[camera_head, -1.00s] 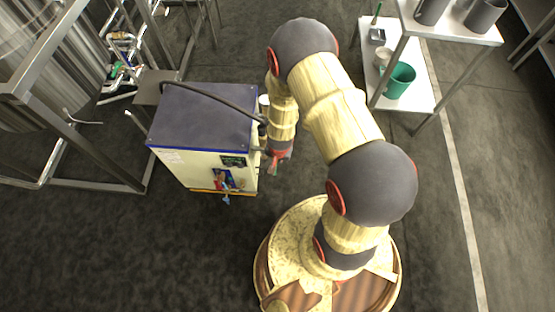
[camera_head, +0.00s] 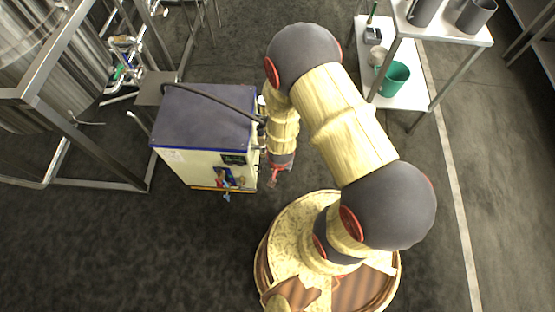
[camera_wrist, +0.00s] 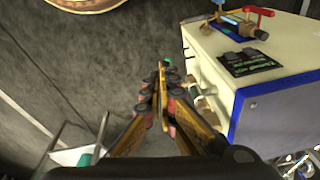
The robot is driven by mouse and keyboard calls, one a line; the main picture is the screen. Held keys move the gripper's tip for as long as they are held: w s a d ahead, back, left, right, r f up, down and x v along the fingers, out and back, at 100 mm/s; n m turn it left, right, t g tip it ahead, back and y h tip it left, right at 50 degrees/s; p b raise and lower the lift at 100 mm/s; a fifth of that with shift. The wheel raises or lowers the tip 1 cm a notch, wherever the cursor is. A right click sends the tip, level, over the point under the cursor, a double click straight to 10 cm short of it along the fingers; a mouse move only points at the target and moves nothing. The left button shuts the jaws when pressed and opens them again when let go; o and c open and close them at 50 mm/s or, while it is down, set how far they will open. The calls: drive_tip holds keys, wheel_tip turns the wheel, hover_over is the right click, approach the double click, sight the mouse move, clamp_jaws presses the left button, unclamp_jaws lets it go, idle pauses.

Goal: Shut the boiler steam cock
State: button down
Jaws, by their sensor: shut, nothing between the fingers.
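The boiler is a cream cabinet (camera_head: 205,170) with a dark blue top, left of my arm in the head view. In the wrist view the cabinet (camera_wrist: 275,55) fills the right side. A red lever (camera_wrist: 258,11) and a blue handle (camera_wrist: 229,18) sit on brass fittings on its front panel. I cannot tell which fitting is the steam cock. My gripper (camera_wrist: 162,72) is shut and empty beside that side face; in the head view it hangs just right of the cabinet (camera_head: 273,181).
A black hose (camera_head: 215,101) runs over the cabinet top to its right side. A steel tank frame (camera_head: 95,155) stands at the left. A white shelf table (camera_head: 415,90) with a green bucket (camera_head: 394,78) is at the upper right. Floor in front of the cabinet is clear.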

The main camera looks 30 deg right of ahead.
drive_tip(key=shift+s+a+r, duration=0.25)
drive_tip(key=shift+s+a, duration=0.35)
drive_tip(key=shift+s, duration=0.35)
drive_tip(key=s+a+r+n+g+y, duration=0.1)
drive_tip(key=s+a+r+n+g, duration=0.2)
drive_tip(key=s, duration=0.4)
wheel_tip(320, 180, up, 47)
drive_tip(key=w+n+t, duration=0.1)
drive_tip(key=n+t, duration=0.4)
drive_tip(key=t, duration=0.1)
drive_tip(key=shift+w+d+n+t, duration=0.15)
drive_tip(key=shift+w+n+t, duration=0.15)
drive_tip(key=shift+w+n, duration=0.1)
drive_tip(key=shift+d, duration=0.1)
